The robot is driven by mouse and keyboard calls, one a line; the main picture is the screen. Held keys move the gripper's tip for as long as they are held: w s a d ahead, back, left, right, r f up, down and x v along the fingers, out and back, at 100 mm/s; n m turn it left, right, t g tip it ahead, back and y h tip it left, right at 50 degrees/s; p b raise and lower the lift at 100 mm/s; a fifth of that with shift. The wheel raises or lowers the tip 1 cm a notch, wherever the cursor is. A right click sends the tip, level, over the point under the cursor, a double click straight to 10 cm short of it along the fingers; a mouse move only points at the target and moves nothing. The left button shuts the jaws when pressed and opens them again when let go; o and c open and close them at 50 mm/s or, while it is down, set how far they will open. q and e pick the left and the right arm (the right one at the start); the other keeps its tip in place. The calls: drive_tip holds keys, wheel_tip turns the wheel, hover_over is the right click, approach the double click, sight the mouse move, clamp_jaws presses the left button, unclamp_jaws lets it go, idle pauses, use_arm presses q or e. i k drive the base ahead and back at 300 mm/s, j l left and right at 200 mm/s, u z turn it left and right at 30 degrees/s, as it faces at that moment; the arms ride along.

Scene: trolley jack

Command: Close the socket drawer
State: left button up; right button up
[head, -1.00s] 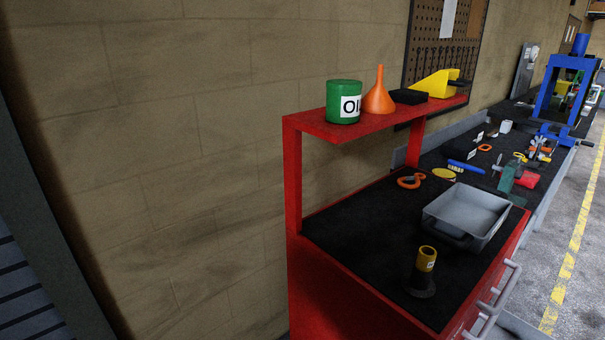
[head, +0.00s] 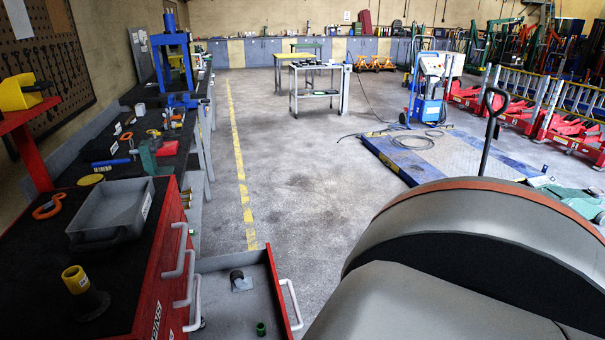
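The socket drawer (head: 235,305) is pulled out from the right side of the red tool cabinet (head: 170,275) at the lower left. Its white handle (head: 291,303) is on the right-hand front. Inside lie a dark round piece on a light patch (head: 240,281) and a small green socket (head: 261,328). The drawer's near end is cut off by the bottom edge. A large grey rounded part, which looks like my own arm, fills the lower right. Neither gripper is visible.
A workbench (head: 165,150) runs along the left wall. The floor (head: 300,190) right of the drawer is open. A blue lift platform (head: 430,155) lies farther off.

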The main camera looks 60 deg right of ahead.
sight(228, 315)
drive_tip(key=k+l+z, duration=0.3)
drive_tip(key=l, duration=0.15)
drive_tip(key=l+z, duration=0.3)
drive_tip(key=l, duration=0.2)
drive_tip(key=k+l+z, duration=0.1)
drive_tip(key=l+z, duration=0.25)
drive_tip(key=l, duration=0.15)
